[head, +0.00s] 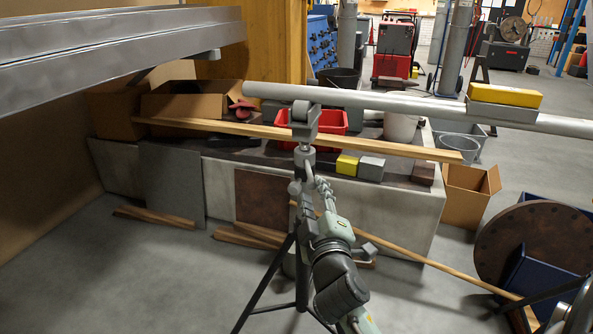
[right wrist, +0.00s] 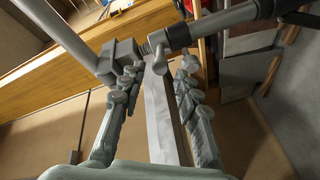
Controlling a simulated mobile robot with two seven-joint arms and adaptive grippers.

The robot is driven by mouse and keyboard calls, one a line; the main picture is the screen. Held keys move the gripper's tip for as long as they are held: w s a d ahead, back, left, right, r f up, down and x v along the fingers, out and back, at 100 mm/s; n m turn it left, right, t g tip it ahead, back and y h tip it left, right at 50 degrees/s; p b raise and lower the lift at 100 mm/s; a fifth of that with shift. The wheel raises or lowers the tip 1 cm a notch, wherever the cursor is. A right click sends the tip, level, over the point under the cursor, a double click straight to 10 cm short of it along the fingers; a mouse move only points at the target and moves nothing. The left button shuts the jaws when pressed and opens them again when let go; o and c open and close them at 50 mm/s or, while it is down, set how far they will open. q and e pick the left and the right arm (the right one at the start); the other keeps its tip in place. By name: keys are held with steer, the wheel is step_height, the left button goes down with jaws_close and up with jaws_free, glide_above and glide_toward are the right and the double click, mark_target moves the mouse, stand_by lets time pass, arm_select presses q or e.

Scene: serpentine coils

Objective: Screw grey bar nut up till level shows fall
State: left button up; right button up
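A grey bar (head: 400,103) lies across the fork head (head: 304,118) of a tripod stand (head: 283,268). Its left end is free, and it runs out of the head view at right. A yellow level (head: 505,96) sits on the bar; its bubble cannot be read. The grey nut (head: 304,158) is on the screw below the head; it also shows in the right wrist view (right wrist: 178,37), with a rounded lug. My right gripper (head: 308,184) is just below the nut. In the right wrist view its fingers (right wrist: 157,78) are apart, around the lug, without clear contact. My left gripper is out of view.
A low bench (head: 330,194) behind the stand holds cardboard boxes (head: 200,100), a red bin (head: 331,121) and a long wooden plank (head: 380,147). A steel beam (head: 110,50) hangs at upper left. A rusty flange (head: 535,245) stands at right. Floor at front left is clear.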

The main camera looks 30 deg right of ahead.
mark_target(310, 175)
steer(key=x, duration=0.6)
steer(key=shift+s+d+p, duration=0.1)
steer(key=shift+p, duration=0.3)
steer(key=shift+w+d, duration=0.2)
steer(key=shift+w, duration=0.25)
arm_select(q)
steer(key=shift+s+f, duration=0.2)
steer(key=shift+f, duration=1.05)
arm_select(e)
steer(key=shift+c, duration=0.3)
jaws_close()
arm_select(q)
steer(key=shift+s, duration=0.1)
